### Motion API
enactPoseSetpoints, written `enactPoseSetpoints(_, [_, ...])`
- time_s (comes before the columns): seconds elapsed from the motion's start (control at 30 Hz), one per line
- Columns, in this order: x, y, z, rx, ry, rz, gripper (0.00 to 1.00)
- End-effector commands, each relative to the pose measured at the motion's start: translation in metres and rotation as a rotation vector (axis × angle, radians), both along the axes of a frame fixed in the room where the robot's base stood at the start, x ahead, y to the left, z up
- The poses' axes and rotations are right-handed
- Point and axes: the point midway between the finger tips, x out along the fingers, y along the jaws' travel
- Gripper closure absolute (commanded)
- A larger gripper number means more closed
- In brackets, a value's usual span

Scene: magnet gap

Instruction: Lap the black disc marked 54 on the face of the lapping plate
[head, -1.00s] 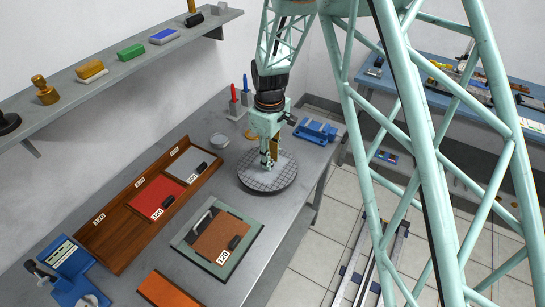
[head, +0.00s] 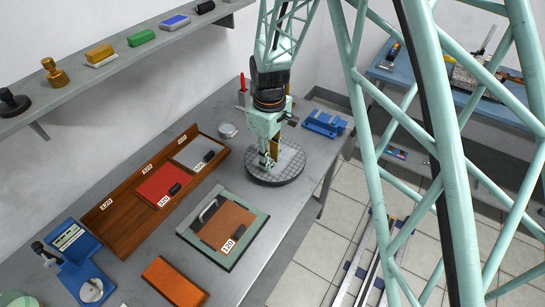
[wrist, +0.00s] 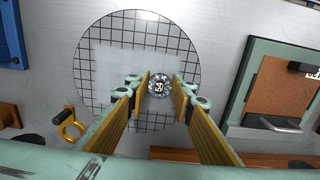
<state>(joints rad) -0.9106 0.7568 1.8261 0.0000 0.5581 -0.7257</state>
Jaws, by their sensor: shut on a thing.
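The lapping plate (head: 288,174) is a round grey plate with a grid of dark lines, lying on the bench. It fills the upper left of the wrist view (wrist: 105,95), where a paler, smoother patch covers part of the grid. My gripper (head: 268,161) is over the plate, left of its middle in the head view. The label's number is too small to read surely. I cannot tell whether the disc touches the plate.
A green-framed board with a brown sheet (head: 229,222) lies in front of the plate. A wooden tray (head: 126,205) with red and grey sheets is to the left. A blue fixture (head: 324,123) stands beyond the plate. The bench edge is close on the plate's right.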

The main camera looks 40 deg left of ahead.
Motion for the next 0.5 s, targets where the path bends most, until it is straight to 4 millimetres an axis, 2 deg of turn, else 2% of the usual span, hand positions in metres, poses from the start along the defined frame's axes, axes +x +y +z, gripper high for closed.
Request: enactPoseSetpoints(0.5, [-0.0051,-0.0009,-0.0008,-0.001,0.001,0.0,0.89])
